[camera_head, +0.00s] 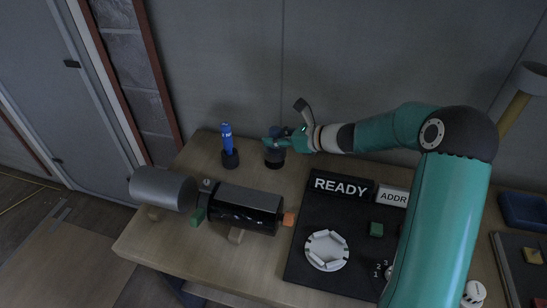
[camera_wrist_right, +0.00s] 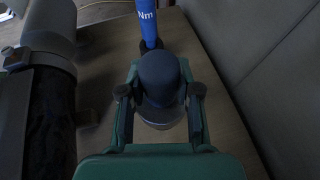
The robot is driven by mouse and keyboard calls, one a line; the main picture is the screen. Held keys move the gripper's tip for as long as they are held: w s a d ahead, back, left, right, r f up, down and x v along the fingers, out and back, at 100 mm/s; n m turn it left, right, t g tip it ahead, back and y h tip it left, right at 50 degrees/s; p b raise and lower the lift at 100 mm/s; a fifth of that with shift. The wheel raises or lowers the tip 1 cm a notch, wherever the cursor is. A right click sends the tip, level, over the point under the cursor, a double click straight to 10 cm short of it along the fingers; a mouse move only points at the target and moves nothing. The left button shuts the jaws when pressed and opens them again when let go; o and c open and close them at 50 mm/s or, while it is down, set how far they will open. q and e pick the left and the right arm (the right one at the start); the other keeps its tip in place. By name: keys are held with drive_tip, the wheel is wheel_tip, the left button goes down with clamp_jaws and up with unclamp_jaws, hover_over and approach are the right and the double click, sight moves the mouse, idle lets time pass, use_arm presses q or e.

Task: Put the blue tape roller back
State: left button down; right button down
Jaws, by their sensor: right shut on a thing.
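My right gripper (camera_head: 276,143) is at the back of the wooden table, to the right of a blue upright tool. In the right wrist view its two fingers (camera_wrist_right: 160,100) are shut on a dark blue-grey, round-topped piece (camera_wrist_right: 158,72), which I take to be the blue tape roller. Below it a dark round holder (camera_head: 274,159) shows in the head view; whether the roller is seated in it I cannot tell. The bright blue tool (camera_head: 226,137), marked "Nm", stands upright in a black round base (camera_head: 230,160). My left gripper is out of view.
A grey and black cylinder assembly (camera_head: 236,204) lies in front on blocks. A black panel (camera_head: 325,260) with a READY sign (camera_head: 341,186) and a white dial (camera_head: 326,251) is at the right. The grey wall stands close behind.

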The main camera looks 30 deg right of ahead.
sight(276, 155)
drive_tip(key=shift+s+d+f, duration=0.1)
drive_tip(key=shift+f, duration=3.15)
drive_tip(key=shift+f, duration=0.1)
drive_tip(key=c, duration=0.8)
unclamp_jaws()
drive_tip(key=b+v, duration=0.1)
drive_tip(key=v, duration=1.1)
